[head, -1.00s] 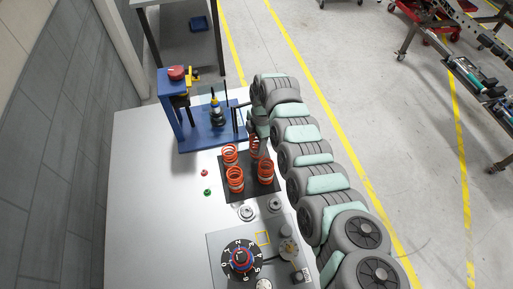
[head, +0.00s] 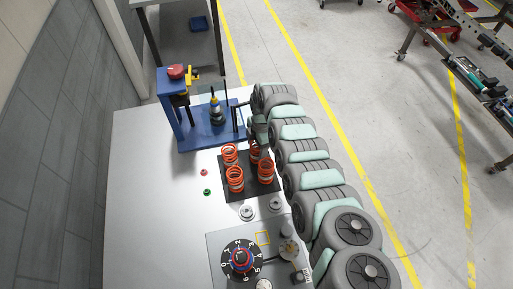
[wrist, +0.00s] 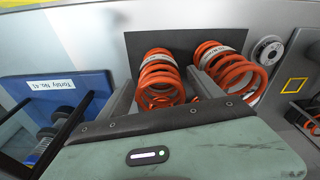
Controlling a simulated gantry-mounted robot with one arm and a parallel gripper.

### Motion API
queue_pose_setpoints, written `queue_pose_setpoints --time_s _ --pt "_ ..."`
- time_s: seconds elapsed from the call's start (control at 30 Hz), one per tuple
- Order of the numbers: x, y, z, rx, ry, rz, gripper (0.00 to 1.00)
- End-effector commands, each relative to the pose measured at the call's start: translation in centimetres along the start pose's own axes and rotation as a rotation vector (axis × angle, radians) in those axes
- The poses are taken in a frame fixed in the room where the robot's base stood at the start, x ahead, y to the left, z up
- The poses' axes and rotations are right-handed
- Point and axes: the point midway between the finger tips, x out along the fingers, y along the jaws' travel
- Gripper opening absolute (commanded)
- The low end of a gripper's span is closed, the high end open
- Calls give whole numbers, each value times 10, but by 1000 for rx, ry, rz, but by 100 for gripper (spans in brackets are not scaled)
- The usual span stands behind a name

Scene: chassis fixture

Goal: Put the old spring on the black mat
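The black mat (head: 237,195) lies on the white table with several orange coil springs standing on it. The far right spring (head: 256,153) is partly hidden by my gripper (head: 256,138). In the wrist view this spring (wrist: 161,82) stands on the mat (wrist: 190,42) between my gripper's two fingers (wrist: 164,78). The fingers look open, with narrow gaps beside the coils. A second spring (wrist: 232,70), with a pale band, is just right of the right finger. The springs look alike, so I cannot tell which is old.
A blue press fixture (head: 205,132) stands behind the mat, close to my arm. Grey round parts (head: 247,212), a dial (head: 241,259), and small red (head: 204,172) and green (head: 206,192) buttons are nearby. The table's left side is clear.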

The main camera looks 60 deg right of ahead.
Motion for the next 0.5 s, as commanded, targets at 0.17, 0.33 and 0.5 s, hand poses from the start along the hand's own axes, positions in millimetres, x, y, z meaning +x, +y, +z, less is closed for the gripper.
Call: queue_pose_setpoints --time_s 0.17,0.33,0.5 --pt "0 0 0 0 0 0 77" --pt "-6 0 0 1 0 1 77" --pt "-33 1 2 2 -1 7 77"
